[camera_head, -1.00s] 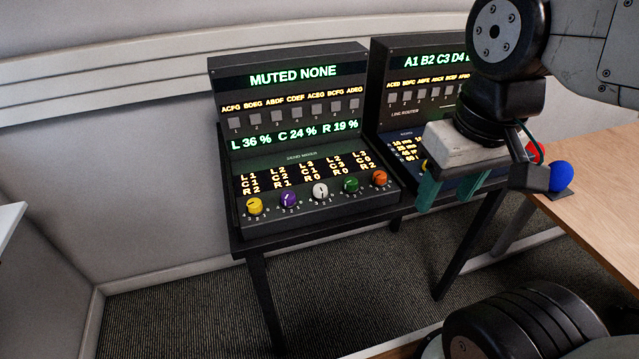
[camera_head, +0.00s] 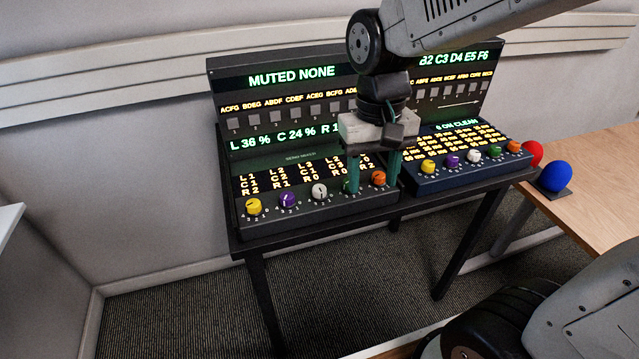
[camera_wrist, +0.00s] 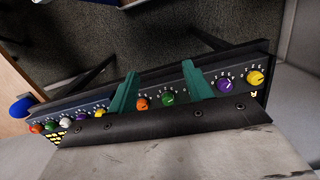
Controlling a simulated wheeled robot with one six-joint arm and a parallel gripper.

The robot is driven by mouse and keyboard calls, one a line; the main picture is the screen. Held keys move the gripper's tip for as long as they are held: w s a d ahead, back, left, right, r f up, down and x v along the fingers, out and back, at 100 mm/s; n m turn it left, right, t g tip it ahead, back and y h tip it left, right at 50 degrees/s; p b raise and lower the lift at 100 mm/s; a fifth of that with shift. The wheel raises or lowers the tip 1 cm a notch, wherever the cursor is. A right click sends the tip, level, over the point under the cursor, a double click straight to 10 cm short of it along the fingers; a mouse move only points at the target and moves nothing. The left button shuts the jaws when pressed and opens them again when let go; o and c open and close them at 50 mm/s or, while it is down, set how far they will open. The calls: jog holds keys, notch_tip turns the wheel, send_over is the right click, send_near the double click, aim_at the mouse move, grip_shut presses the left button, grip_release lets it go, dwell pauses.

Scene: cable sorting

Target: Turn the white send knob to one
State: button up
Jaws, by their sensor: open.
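The white send knob (camera_head: 319,190) is the middle one of the row on the left console (camera_head: 300,217), between a purple knob (camera_head: 287,200) and a green one. Its pointer is too small to read surely. My gripper (camera_head: 373,183) is open and empty, pointing down, to the right of the white knob. In the head view its left finger covers the green knob. In the wrist view my gripper (camera_wrist: 160,85) has the green knob (camera_wrist: 168,98) and the orange knob (camera_wrist: 142,103) between its fingers; the right finger hides the white knob.
A yellow knob (camera_head: 254,206) sits at the row's left end. The right console (camera_head: 465,179) has a similar row with another white knob (camera_head: 474,155). A red ball (camera_head: 533,152) and a blue ball (camera_head: 561,177) are by the wooden table (camera_head: 605,190). The displays stand behind my gripper.

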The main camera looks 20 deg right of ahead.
aim_at(319, 188)
jog(key=w+a+f+m, duration=0.1)
jog(key=w, duration=0.3)
jog(key=w+a+f+m+t, duration=0.1)
jog(key=w+a+m, duration=0.1)
jog(key=w, duration=0.2)
jog(key=w+a+f+m, duration=0.2)
jog(key=w, duration=0.2)
jog(key=shift+y, duration=0.3)
jog(key=shift+w+m+t, duration=0.1)
jog(key=shift+m+t, duration=0.2)
notch_tip(319, 188, down, 8)
jog(key=shift+w+a+r, duration=0.15)
jog(key=shift+r, duration=0.05)
jog(key=c, duration=1)
